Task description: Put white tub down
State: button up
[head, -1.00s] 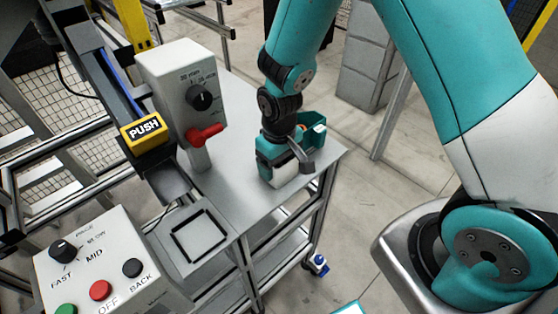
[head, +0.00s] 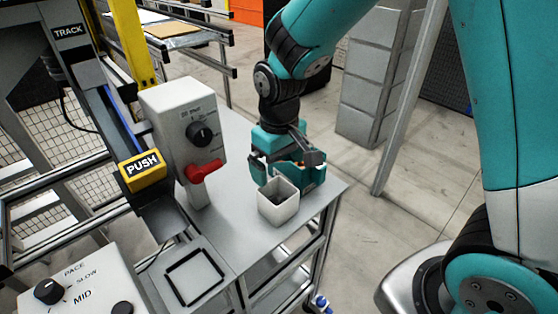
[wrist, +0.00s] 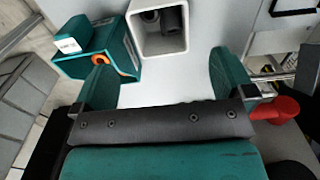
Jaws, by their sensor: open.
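The white tub (head: 278,203) stands upright on the grey metal cart top (head: 240,232), near its front right edge. It is open at the top, with dark cylindrical pieces inside, seen in the wrist view, where the tub (wrist: 158,42) lies beyond the fingers. My gripper (head: 279,172) is open just behind the tub in the head view. In the wrist view the gripper's (wrist: 160,75) two teal fingers are spread wide, with nothing between them. The tub is apart from both fingers.
A teal box with an orange part (wrist: 128,62) stands close beside the tub. A grey control box with a red lever (head: 205,171) rises left of my gripper. A black square outline (head: 195,278) marks the cart's front left. The cart's right edge is close to the tub.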

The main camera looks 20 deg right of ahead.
jog(key=s+a+r+n+y, duration=0.1)
jog(key=s+a+r+y, duration=0.1)
jog(key=s+r, duration=0.4)
jog(key=s+a+r+n+y, duration=0.2)
jog(key=s+r, duration=0.4)
jog(key=s, duration=0.6)
jog(key=shift+a, duration=0.4)
jog(key=shift+s+r, duration=0.1)
jog(key=shift+c, duration=0.5)
